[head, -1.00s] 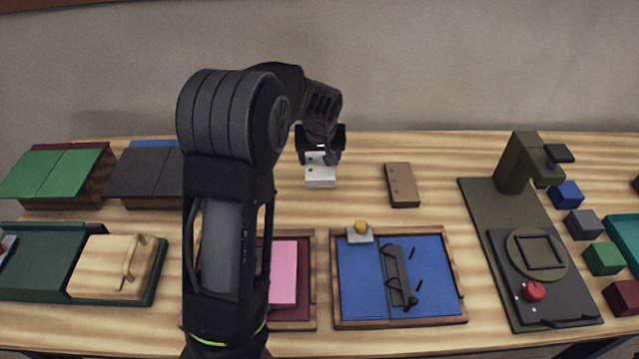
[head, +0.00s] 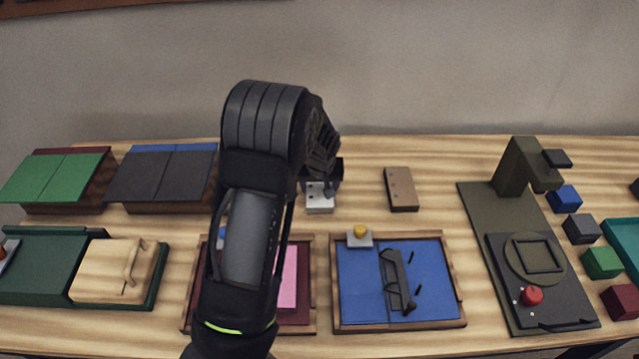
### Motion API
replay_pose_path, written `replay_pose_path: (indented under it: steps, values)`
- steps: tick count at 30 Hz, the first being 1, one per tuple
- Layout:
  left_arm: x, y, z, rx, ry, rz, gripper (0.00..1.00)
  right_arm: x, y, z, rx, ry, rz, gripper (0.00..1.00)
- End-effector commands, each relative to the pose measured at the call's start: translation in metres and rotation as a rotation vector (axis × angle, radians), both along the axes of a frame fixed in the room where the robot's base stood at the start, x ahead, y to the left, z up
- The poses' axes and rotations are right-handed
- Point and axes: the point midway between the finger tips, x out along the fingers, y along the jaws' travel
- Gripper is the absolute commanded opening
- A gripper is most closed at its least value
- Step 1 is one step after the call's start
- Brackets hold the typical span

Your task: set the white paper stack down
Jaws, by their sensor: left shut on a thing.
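The white paper stack (head: 320,204) is a small white block with dark holes in its top. It is at the middle of the table, left of a brown block with holes. My left gripper (head: 321,187) is shut on its far end from above. The stack is at or very near the wooden table top; I cannot tell whether it touches. My left arm hides part of the gripper's fingers. My right gripper is not in view.
The brown block (head: 401,189) lies to the right. In front are a blue tray (head: 463,321) with a yellow-knobbed piece and a dark red tray (head: 310,328) partly behind my arm. An olive press (head: 470,200) stands right. Bare table (head: 445,190) lies between brown block and press.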

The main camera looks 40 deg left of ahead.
Motion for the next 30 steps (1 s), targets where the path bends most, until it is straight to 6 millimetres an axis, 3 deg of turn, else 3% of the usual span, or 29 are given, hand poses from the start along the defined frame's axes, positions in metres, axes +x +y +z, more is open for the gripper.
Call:
replay_pose_path:
  steps: [8,9,15,17,30]
  values:
    - [0.001,0.0,-0.003,0.0,-0.002,0.001,0.13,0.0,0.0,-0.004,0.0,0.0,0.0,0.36]
    - [0.0,0.0,-0.003,0.0,-0.002,0.001,0.66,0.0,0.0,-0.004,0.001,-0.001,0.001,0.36]
    - [0.0,0.0,-0.002,0.0,-0.001,0.001,0.82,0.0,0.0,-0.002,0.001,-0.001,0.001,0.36]
    - [0.0,0.0,-0.002,0.0,-0.001,0.001,0.87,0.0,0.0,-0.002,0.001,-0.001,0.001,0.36]
    - [-0.001,-0.002,0.008,0.0,-0.004,0.0,0.87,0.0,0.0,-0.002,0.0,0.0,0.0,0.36]
